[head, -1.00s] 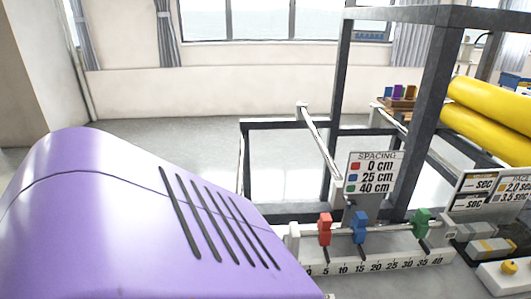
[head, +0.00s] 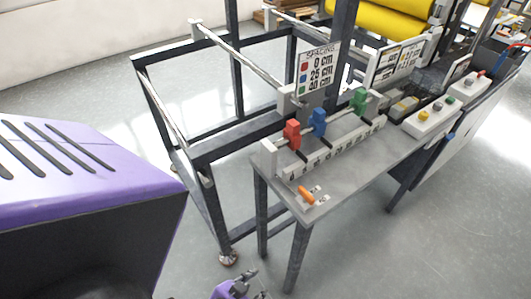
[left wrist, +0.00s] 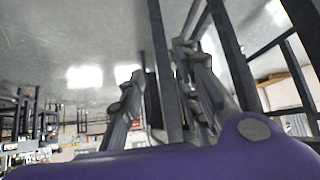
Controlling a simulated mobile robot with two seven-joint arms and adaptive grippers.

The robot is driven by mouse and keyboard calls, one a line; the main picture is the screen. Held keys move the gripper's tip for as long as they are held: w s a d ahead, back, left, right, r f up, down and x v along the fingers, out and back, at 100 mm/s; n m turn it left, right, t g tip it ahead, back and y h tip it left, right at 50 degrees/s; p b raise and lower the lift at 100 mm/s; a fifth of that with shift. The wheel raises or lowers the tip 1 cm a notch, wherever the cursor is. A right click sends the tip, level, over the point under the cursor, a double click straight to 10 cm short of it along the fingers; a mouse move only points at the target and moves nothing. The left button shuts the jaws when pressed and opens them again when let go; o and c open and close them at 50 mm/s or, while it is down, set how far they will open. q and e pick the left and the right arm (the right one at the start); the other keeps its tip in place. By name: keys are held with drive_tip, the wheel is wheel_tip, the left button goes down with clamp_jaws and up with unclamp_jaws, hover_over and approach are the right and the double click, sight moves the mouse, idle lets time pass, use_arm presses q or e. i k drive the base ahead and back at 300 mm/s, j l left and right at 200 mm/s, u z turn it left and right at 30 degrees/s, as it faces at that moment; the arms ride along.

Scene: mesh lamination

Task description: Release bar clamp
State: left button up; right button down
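A small orange lever (head: 306,195) sits on a light base at the near left corner of the grey table; I cannot tell for sure that it is the bar clamp's handle. Beside it a rail with a numbered ruler (head: 340,149) carries a red block (head: 291,134), a blue block (head: 317,122) and a green block (head: 359,101). My left gripper (head: 246,280) shows at the bottom edge, below and left of the table, touching nothing visible. In the left wrist view its fingers (left wrist: 157,66) stand apart with nothing seen held. My right gripper is not in view.
A spacing sign (head: 317,70) stands behind the rail. A dark frame with metal bars (head: 150,75) stands left of the table, its legs near my left gripper. A button box (head: 424,118) and yellow rolls (head: 385,22) are farther right. The floor in front is clear.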

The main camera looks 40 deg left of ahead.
sight(307, 197)
drive_tip(key=k+j, duration=0.3)
drive_tip(key=j, duration=0.2)
drive_tip(key=k+j, duration=0.35)
drive_tip(key=j, duration=0.1)
